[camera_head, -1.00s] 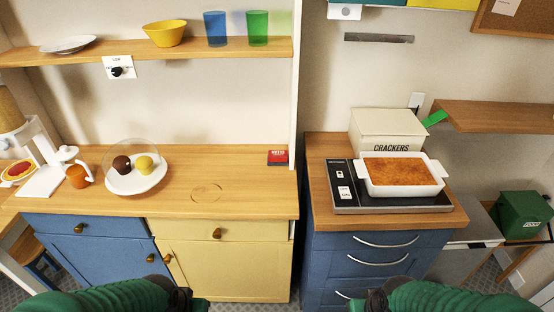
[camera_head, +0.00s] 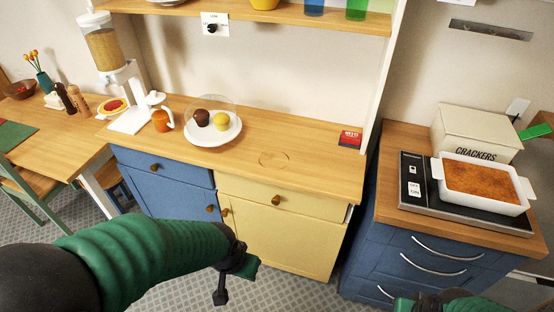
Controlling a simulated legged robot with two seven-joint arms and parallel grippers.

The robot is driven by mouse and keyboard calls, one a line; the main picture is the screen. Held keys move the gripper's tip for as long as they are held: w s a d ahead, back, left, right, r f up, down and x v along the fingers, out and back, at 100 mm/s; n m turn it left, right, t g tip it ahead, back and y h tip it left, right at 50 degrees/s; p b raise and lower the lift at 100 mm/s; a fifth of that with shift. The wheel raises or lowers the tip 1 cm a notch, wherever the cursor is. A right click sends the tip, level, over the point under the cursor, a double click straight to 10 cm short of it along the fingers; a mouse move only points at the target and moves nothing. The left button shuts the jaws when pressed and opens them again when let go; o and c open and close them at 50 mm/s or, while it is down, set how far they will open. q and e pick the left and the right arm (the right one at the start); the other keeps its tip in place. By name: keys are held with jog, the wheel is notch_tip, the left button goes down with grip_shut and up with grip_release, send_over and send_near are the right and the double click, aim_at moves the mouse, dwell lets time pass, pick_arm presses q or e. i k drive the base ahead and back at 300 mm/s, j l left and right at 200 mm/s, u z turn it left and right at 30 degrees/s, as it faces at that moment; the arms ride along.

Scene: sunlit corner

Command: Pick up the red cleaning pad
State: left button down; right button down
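A small red item with pale lettering (camera_head: 349,139), which looks like the red cleaning pad, lies at the right end of the wooden counter (camera_head: 310,172), near the white upright panel. Nothing touches it. My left gripper (camera_head: 236,279) hangs low in front of the yellow cabinet, well below and left of the red item. I cannot clearly make out its fingers or any gap between them. My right gripper (camera_head: 425,304) shows only partly at the bottom edge, below the blue drawers; its fingers are not clear.
A shelf (camera_head: 300,18) spans above. At right, a white baking dish (camera_head: 483,188) sits on a hob before a crackers box (camera_head: 475,130). The counter's middle is clear.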

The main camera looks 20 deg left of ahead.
aim_at(349, 140)
jog(key=i+j, duration=1)
jog(key=i+j+z, duration=0.15)
jog(key=z, duration=1.5)
